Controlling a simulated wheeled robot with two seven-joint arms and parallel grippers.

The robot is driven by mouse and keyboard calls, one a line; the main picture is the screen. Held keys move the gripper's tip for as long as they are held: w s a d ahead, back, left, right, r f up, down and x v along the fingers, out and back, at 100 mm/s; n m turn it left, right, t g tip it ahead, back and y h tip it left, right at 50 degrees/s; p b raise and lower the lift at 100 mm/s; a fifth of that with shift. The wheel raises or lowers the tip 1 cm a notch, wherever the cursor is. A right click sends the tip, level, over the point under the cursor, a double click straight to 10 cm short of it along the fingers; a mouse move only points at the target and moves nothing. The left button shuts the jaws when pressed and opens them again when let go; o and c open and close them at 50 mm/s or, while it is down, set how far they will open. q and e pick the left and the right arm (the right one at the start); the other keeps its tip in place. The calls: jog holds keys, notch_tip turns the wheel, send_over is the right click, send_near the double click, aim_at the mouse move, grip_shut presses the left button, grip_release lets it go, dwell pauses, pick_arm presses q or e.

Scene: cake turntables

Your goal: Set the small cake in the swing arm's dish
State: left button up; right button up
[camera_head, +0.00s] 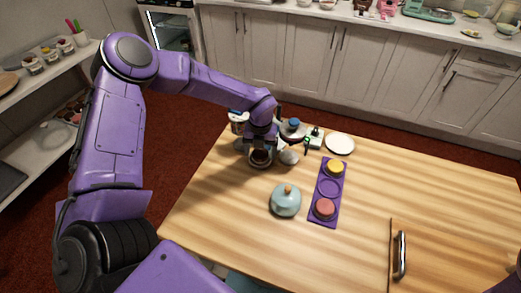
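My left arm reaches in from the left, and its gripper (261,148) points down at the table's far left. A round pale thing with a dark brown middle (260,159) shows just under it; I cannot tell whether the fingers hold it or whether it is a cake or a dish. A small silvery round piece (289,157) is just right of the gripper, possibly the swing arm's dish. A purple tray (315,218) holds a yellow-topped cake (335,167) and a pink-red cake (324,208), with an empty round spot between. My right gripper is out of view.
A teal dome with an orange knob (286,201) stands left of the tray. A white plate (340,143) and a small green-and-white device (314,138) are behind. Jars stand near the gripper. A metal handle (400,254) is at front right.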

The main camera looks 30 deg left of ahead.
aim_at(260, 152)
pick_arm(q)
jog(key=shift+r, duration=0.1)
jog(key=shift+r+p, duration=0.3)
jog(key=shift+r, duration=0.05)
notch_tip(260, 152, up, 12)
jog(key=b, duration=0.2)
jog(key=shift+f, duration=0.2)
